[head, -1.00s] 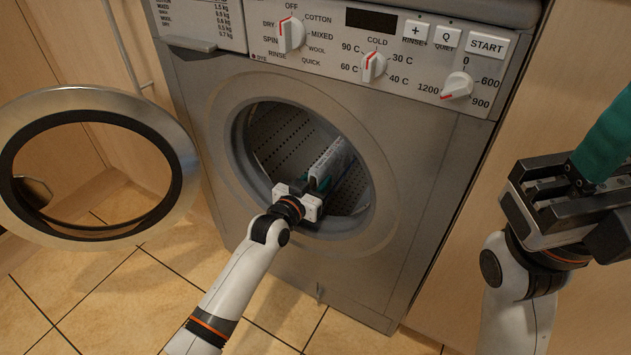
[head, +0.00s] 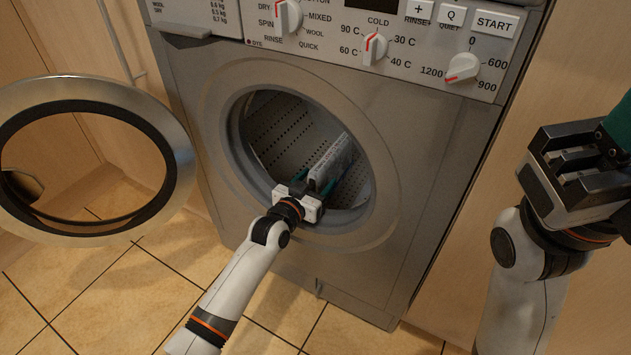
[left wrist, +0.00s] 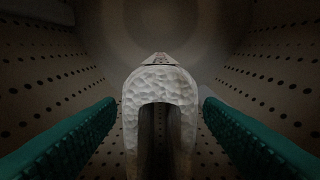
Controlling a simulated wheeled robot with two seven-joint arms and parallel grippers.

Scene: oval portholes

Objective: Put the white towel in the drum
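The white towel (head: 332,160) is inside the drum (head: 275,130) of the washing machine. In the left wrist view the towel (left wrist: 160,82) is a pale, bumpy arch with two hanging sides. My left gripper (head: 322,182) reaches through the round opening into the drum. In the left wrist view its two green fingers (left wrist: 158,112) stand on either side of the towel, with a narrow gap to each side. The towel's lower part is hidden. My right gripper (head: 582,172) is at the right edge, outside the machine; its fingertips are out of frame.
The round door (head: 182,165) stands wide open at the left. The control panel (head: 420,50) with knobs is above. Tiled floor (head: 95,300) lies in front, and a wooden cabinet (head: 560,60) stands at the right.

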